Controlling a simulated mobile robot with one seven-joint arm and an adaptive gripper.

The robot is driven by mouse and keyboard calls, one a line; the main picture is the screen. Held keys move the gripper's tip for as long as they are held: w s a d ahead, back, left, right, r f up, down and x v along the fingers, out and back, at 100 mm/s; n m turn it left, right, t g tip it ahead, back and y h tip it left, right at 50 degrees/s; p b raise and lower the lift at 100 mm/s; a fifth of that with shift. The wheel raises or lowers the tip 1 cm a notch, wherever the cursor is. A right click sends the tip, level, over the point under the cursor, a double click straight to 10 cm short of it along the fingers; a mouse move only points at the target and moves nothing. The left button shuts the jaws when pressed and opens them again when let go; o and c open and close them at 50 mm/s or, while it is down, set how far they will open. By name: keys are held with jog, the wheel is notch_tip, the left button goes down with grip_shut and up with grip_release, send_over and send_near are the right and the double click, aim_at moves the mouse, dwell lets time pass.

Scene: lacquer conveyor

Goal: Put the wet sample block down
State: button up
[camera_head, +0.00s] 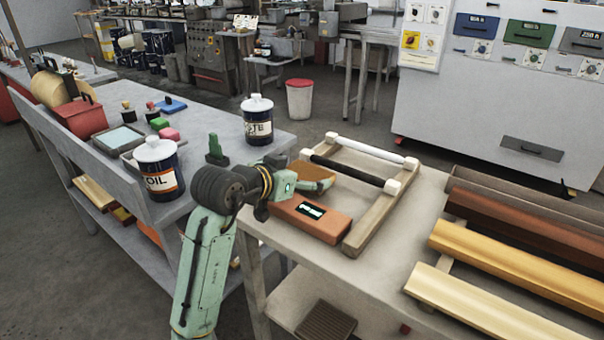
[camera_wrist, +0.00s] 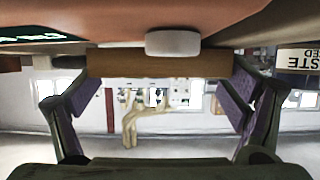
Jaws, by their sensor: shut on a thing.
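The sample block, an orange-brown slab (camera_head: 314,173), is at my gripper (camera_head: 316,186), just behind a terracotta box with a lit display (camera_head: 305,222). In the wrist view my gripper (camera_wrist: 160,80) is shut on the block (camera_wrist: 145,62), which spans between the purple-padded fingers. The terracotta box (camera_wrist: 150,18) fills the top of that view, with its green display at the left. The head view does not show clearly whether the block touches anything below. Whether its surface is wet cannot be told.
A wooden frame (camera_head: 380,207) with a white and a black bar stands right of the box. Several coloured troughs (camera_head: 510,260) lie further right. WASTE (camera_head: 258,120) and OIL (camera_head: 160,168) tins stand on the left bench. The front of the right table (camera_head: 365,280) is bare.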

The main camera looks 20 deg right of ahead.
jog(key=o, duration=0.9)
jog(key=shift+o, duration=0.2)
jog(key=b+v, duration=0.2)
jog(key=v, duration=1)
jog(key=shift+r, duration=0.2)
jog(key=shift+r, duration=0.1)
